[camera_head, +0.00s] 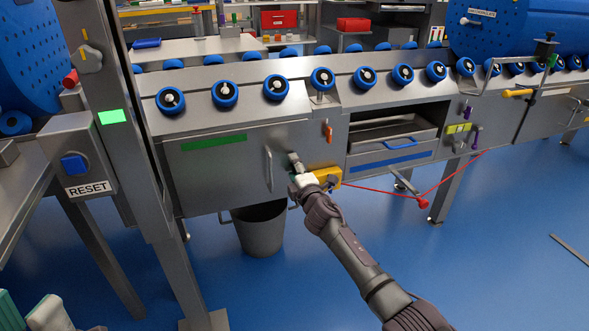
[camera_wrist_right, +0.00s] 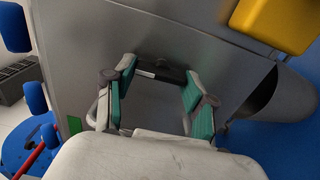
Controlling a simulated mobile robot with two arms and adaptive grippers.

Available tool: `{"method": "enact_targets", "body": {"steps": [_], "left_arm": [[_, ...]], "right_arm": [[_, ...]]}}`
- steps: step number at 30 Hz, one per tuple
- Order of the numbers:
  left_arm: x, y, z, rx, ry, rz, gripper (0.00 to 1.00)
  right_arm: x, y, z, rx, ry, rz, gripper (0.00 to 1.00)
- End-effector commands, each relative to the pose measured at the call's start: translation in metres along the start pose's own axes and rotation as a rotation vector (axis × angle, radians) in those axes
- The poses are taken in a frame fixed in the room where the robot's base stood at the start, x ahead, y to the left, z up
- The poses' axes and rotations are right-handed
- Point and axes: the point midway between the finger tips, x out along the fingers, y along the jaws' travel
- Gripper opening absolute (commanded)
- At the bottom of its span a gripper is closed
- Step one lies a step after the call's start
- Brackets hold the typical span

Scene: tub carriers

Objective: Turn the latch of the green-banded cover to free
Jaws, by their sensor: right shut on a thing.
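The green-banded cover (camera_head: 215,170) is a grey metal panel under the roller line, with a green stripe (camera_head: 213,142) near its top and a vertical bar handle (camera_head: 268,170). My right gripper (camera_head: 294,160) is at the cover's right edge, shut on the latch. In the right wrist view the latch (camera_wrist_right: 160,75) is a dark bar spanning between the teal finger pads of my gripper (camera_wrist_right: 158,90). The head view hides most of the latch behind the gripper. My left gripper (camera_head: 45,314) shows only partly at the bottom left corner, with its fingers unclear.
A yellow block (camera_head: 325,176) sits right of my right gripper. An orange handle (camera_head: 328,132) is above it. A red cord (camera_head: 380,192) runs to the right. A grey bin (camera_head: 260,230) stands below the cover. A drawer with a blue handle (camera_head: 401,144) is to the right.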

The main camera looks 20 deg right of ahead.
Motion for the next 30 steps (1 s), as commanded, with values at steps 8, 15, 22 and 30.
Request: {"method": "enact_targets", "body": {"steps": [8,15,22,30], "left_arm": [[0.0,0.0,0.0,0.0,0.001,0.0,0.4],[0.0,0.0,0.0,0.001,0.002,0.0,0.4],[0.002,-0.001,-0.001,0.003,0.008,-0.001,0.4],[0.001,0.0,-0.001,0.001,0.005,-0.001,0.4]], "right_arm": [[0.0,-0.001,-0.001,-0.006,0.001,-0.001,0.2],[0.0,-0.001,-0.001,-0.004,0.001,-0.001,0.8],[0.0,0.0,0.0,-0.003,0.0,0.0,0.8],[-0.024,-0.001,0.001,-0.006,-0.001,0.0,0.8]]}}
